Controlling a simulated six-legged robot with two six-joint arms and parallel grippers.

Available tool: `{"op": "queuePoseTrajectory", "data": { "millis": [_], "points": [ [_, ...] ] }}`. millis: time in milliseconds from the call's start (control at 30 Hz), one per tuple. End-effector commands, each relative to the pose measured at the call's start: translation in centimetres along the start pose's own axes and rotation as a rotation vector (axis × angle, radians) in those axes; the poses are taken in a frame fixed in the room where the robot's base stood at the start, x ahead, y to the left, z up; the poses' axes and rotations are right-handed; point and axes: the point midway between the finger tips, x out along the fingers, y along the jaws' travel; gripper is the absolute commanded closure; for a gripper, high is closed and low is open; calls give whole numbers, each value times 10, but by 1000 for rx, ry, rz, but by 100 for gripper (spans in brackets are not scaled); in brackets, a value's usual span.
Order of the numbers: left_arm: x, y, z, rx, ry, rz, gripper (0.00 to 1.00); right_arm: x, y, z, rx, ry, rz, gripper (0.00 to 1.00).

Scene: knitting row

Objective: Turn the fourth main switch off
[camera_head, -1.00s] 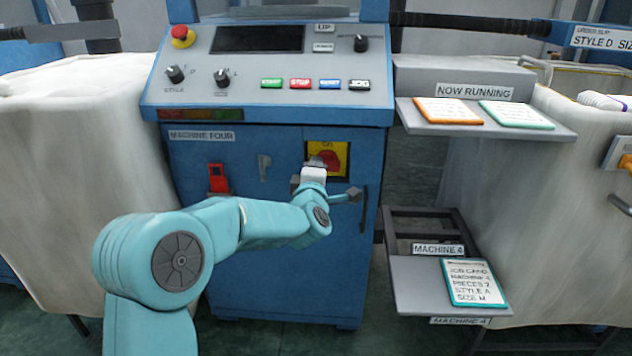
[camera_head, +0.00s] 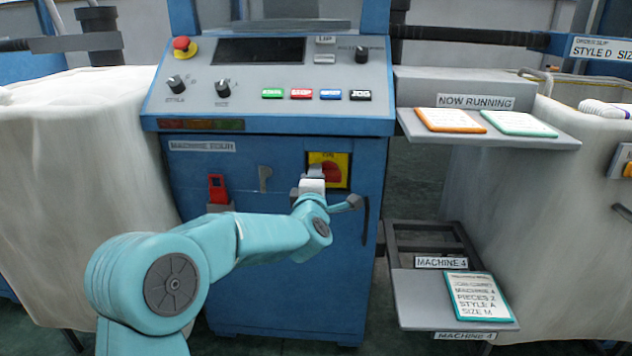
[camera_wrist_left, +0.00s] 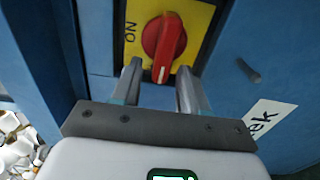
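The main switch of machine four is a red rotary knob (camera_head: 332,172) on a yellow plate (camera_head: 342,160) marked ON, on the blue cabinet front. In the left wrist view the red knob (camera_wrist_left: 163,42) is close ahead. Its grip bar runs roughly up and down there, with the ON lettering to its left. My left gripper (camera_head: 314,174) is at the plate's lower left and partly hides the knob in the head view. In the wrist view its fingers (camera_wrist_left: 159,70) stand apart, either side of the knob's lower end; contact cannot be told. My right gripper is not in view.
A red part (camera_head: 217,188) and a grey lever (camera_head: 265,178) are left of the switch. A door handle (camera_head: 365,220) is to its right. The control panel (camera_head: 205,100) slopes above. Card shelves (camera_head: 545,140) and white bins (camera_head: 70,180) flank the machine.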

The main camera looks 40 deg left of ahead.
Motion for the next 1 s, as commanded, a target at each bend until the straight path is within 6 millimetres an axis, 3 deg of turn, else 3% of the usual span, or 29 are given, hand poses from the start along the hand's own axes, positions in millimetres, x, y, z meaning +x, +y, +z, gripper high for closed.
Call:
{"op": "queuePoseTrajectory", "data": {
  "millis": [233,367,800,1000],
  "points": [
    [-2,0,0,2,-1,0,56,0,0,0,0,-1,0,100],
    [-17,1,1,2,-3,-1,56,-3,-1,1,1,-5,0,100],
    [-127,2,1,1,-4,0,56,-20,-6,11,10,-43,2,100],
    [-156,1,1,1,-3,0,56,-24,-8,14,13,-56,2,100]
  ]
}}
